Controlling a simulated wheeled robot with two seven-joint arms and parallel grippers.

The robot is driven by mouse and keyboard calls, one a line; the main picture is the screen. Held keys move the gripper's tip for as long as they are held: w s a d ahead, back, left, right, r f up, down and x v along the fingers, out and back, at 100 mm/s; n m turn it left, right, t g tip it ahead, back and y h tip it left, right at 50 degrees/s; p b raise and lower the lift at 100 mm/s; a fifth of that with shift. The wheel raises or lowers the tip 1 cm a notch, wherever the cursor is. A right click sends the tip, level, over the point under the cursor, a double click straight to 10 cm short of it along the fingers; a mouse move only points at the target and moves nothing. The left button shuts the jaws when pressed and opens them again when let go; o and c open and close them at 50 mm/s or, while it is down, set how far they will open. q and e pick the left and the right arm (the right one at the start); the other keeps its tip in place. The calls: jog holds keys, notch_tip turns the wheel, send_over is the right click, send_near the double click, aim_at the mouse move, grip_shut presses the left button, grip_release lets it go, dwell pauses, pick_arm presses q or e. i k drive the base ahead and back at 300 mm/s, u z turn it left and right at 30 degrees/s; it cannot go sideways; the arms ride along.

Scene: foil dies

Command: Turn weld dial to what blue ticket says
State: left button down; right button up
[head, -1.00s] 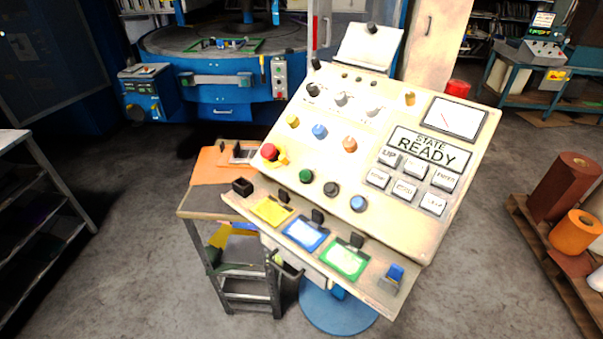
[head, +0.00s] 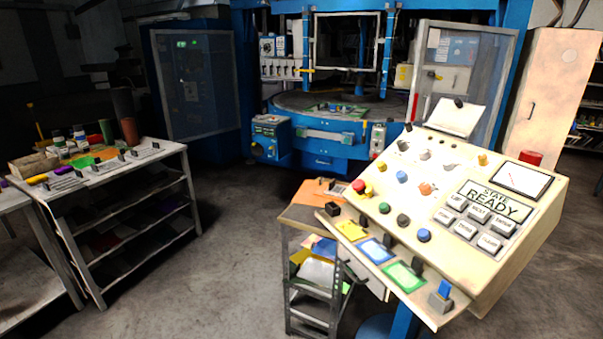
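The slanted cream control panel (head: 470,262) stands at the right of the head view. Its upper left face carries several small dials (head: 426,154); their labels are too small to read, so I cannot tell which is the weld dial. A blue-framed ticket (head: 376,251) lies on the panel's lower ledge, between a yellow ticket (head: 351,230) and a green ticket (head: 404,276). The writing on the blue ticket is too small to read. The panel's display (head: 494,201) reads STATE READY. Neither of my grippers is in view.
A blue press machine (head: 325,160) with a round table stands behind the panel. A grey shelf rack (head: 130,215) with bottles and tools on top is at the left. A small stepped stand (head: 312,290) adjoins the panel. The floor (head: 225,260) between rack and stand is clear.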

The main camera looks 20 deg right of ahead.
aim_at(382, 167)
jog(key=u, duration=0.15)
jog(key=k, duration=0.3)
jog(key=u, duration=0.7)
jog(key=i, duration=1.1)
jog(key=z, duration=0.8)
jog(key=i, duration=0.75)
jog(key=z, duration=0.85)
